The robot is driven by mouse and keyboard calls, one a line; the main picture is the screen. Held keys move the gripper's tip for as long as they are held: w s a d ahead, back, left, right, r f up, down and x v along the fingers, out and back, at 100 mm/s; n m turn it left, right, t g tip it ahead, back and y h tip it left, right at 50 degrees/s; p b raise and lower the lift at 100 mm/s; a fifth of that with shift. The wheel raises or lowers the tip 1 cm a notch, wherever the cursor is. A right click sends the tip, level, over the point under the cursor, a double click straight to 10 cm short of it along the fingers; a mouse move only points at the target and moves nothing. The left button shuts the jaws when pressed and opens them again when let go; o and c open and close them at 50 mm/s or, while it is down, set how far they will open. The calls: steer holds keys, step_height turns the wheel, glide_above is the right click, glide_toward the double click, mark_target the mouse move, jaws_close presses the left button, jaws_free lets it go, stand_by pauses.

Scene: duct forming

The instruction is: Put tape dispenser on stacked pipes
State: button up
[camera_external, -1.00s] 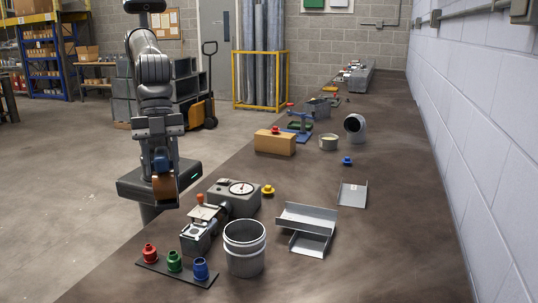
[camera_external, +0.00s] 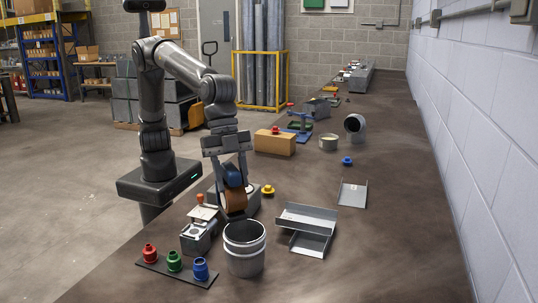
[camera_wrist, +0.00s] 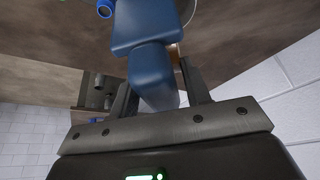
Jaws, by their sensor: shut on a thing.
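The tape dispenser (camera_external: 234,200) has a blue body and a brown tape roll. My gripper (camera_external: 229,168) is shut on its blue part, and the roll hangs below. In the wrist view the blue body (camera_wrist: 146,32) lies between the fingers of my gripper (camera_wrist: 155,88). The grey, ribbed, open-topped cylinder (camera_external: 245,252), which looks like the stacked pipes, stands upright at the table's front. The dispenser is in the air behind the cylinder's rim and slightly left of it; I cannot tell the exact gap.
A grey machine (camera_external: 250,203) is partly hidden behind the dispenser. A smaller grey device (camera_external: 197,235) stands left of the cylinder. A dark strip (camera_external: 152,264) holds red, green and blue fittings. Bent sheet-metal pieces (camera_external: 310,218) lie to the right. Table room is clear farther right.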

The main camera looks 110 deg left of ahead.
steer(key=shift+f, duration=1.85)
steer(key=shift+f, duration=0.1)
steer(key=o, duration=1.2)
